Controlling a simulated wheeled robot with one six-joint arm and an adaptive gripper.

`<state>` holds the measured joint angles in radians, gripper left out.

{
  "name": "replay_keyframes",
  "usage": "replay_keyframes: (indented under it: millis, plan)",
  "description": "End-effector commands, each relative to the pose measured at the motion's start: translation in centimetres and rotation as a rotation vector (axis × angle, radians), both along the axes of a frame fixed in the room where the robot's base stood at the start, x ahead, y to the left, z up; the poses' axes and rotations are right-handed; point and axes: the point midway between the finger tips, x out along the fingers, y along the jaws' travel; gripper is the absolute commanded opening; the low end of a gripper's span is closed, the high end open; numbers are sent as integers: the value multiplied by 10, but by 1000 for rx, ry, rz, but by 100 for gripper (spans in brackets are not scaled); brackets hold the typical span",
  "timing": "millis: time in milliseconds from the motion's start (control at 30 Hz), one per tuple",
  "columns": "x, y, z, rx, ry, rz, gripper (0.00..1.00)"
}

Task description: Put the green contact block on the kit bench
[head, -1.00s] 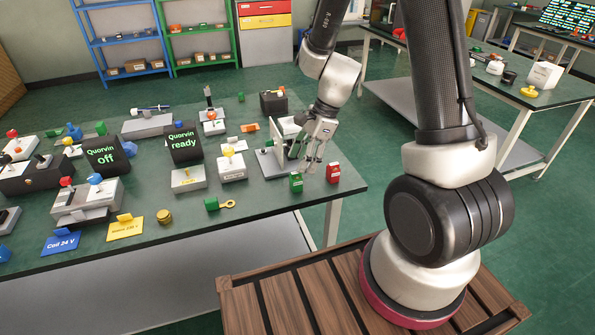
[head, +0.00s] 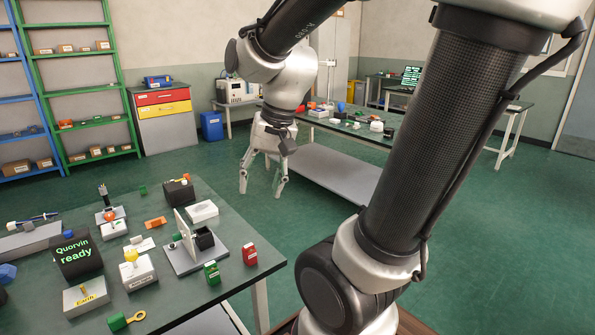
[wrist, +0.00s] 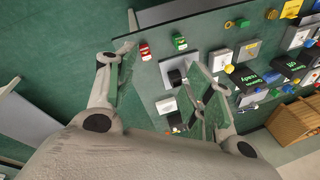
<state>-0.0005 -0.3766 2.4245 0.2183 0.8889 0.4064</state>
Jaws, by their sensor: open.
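A small green block (head: 212,272) with a pale label, apparently the green contact block, stands upright near the right edge of the near bench (head: 190,300). In the wrist view the green block (wrist: 179,42) lies beyond my fingers. My gripper (head: 261,188) is open and empty, raised with fingers pointing down, beyond the near bench's right end in the head view. In the wrist view its two fingers (wrist: 160,85) are spread apart. A second bench (head: 340,130) stands further back with objects on it. I cannot tell which bench is the kit bench.
A red block (head: 249,253) stands just right of the green one. A grey fixture with an upright plate (head: 190,240) is close behind them. A green tag with a yellow ring (head: 127,320) lies at the front. Green floor (head: 240,215) separates the benches.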

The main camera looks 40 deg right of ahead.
Motion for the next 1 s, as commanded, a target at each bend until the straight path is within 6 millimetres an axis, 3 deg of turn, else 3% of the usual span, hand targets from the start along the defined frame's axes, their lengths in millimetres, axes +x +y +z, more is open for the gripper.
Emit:
replay_keyframes:
  millis: [100,300,1000]
  plan:
    - [-37,-18,24,-131,-109,217,52]
    - [-72,-38,38,-286,-189,432,52]
    - [-77,-41,40,-315,-200,470,52]
